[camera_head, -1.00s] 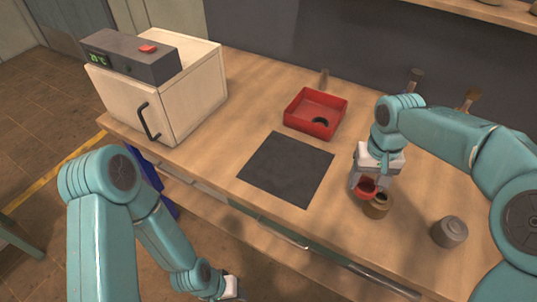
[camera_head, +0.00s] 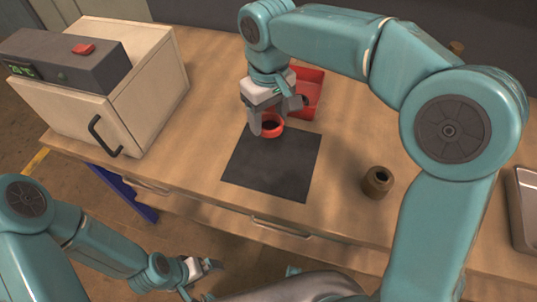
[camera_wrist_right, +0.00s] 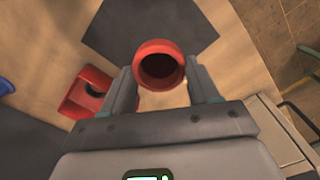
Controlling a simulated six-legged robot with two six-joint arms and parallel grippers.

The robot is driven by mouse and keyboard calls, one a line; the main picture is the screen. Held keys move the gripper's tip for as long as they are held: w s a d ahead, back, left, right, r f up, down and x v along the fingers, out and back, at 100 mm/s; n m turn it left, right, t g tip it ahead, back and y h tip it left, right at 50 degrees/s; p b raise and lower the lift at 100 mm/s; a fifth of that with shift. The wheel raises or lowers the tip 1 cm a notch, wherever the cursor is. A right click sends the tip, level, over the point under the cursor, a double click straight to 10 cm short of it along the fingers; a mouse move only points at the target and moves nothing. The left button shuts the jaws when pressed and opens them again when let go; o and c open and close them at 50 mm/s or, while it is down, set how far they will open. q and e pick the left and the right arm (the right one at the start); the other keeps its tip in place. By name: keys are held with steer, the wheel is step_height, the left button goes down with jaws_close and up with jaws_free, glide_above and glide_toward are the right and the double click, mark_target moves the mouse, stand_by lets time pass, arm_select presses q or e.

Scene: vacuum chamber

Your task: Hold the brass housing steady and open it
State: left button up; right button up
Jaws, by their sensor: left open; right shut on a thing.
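The brass housing (camera_head: 378,184), a small brown cylinder with a dark round opening on top, stands upright on the bench right of the dark mat. No gripper touches it. My right gripper (camera_head: 277,114) is over the far edge of the mat, shut on a red ring-shaped part (camera_head: 271,135) with a dark hollow. In the right wrist view the red part (camera_wrist_right: 161,46) sits between the two fingers of my right gripper (camera_wrist_right: 164,90). My left gripper (camera_head: 212,265) is open and empty, low in front of the bench edge.
The dark square mat (camera_head: 270,170) is bare. A red tray (camera_head: 312,92) lies behind it, partly hidden by my right gripper; the right wrist view shows a dark ring inside. A cream oven-like box (camera_head: 150,80) stands at left. A metal tray (camera_head: 527,215) is at the right edge.

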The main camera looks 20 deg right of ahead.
steer(key=b, duration=0.1)
glide_above(270, 165)
step_height(270, 165, down, 11)
steer(key=shift+w+r, duration=0.1)
steer(key=shift+r, duration=0.05)
step_height(270, 165, down, 4)
steer(key=shift+w+f, duration=0.1)
steer(key=shift+f+b, duration=0.1)
steer(key=shift+b, duration=0.3)
steer(key=o, duration=1.2)
steer(key=shift+c, duration=0.2)
